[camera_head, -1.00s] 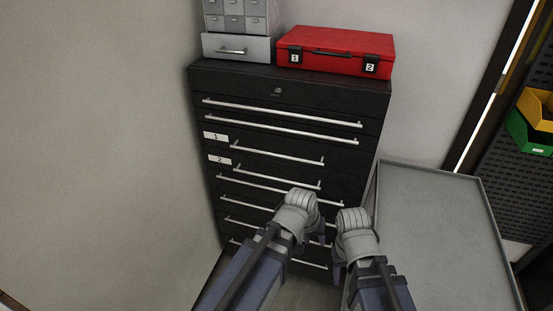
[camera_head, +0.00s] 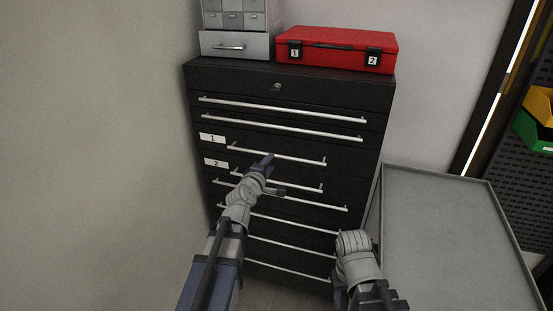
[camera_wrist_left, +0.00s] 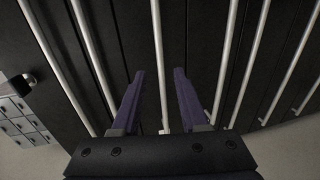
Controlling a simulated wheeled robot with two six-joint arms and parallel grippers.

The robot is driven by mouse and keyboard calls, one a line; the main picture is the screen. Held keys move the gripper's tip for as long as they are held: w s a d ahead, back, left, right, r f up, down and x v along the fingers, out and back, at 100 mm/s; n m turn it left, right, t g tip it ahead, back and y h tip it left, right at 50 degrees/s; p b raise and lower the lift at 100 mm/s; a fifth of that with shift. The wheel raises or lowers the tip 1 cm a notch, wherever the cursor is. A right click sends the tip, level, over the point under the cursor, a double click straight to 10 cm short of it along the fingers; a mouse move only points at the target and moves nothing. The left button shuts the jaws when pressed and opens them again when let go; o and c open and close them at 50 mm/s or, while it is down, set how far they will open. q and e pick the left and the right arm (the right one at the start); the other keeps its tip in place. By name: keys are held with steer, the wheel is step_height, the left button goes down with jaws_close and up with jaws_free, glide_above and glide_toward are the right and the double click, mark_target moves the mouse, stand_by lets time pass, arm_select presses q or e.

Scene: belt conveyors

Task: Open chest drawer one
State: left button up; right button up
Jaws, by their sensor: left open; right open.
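The black chest (camera_head: 290,88) has several drawers with long silver bar handles. Drawer one has a white label "1" (camera_head: 212,138) and a shorter handle (camera_head: 290,155). Drawer two, labelled "2" (camera_head: 216,163), is just below. All drawers look shut. My left gripper (camera_head: 276,174) is in front of the chest, around the level of drawers one and two. In the left wrist view its fingers (camera_wrist_left: 159,76) are open, and drawer one's handle (camera_wrist_left: 158,40) runs through the gap between them, not gripped. My right gripper (camera_head: 340,291) is open, low at the chest's right, its fingers mostly hidden.
A red case (camera_head: 335,48) and a grey small-drawer cabinet (camera_head: 235,45) stand on the chest. A grey table (camera_head: 450,225) is close on the right. A bare wall (camera_head: 90,150) is on the left. Yellow and green bins (camera_head: 535,130) hang at far right.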

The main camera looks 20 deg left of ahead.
mark_target(276, 156)
arm_select(q)
steer(key=w, duration=0.2)
steer(key=w+f+b, duration=0.1)
steer(key=w, duration=0.4)
steer(key=shift+w+d+f, duration=0.15)
steer(key=shift+w+f, duration=0.15)
steer(key=shift+w, duration=0.05)
jaws_close()
steer(key=shift+s, duration=0.1)
stand_by(1.0)
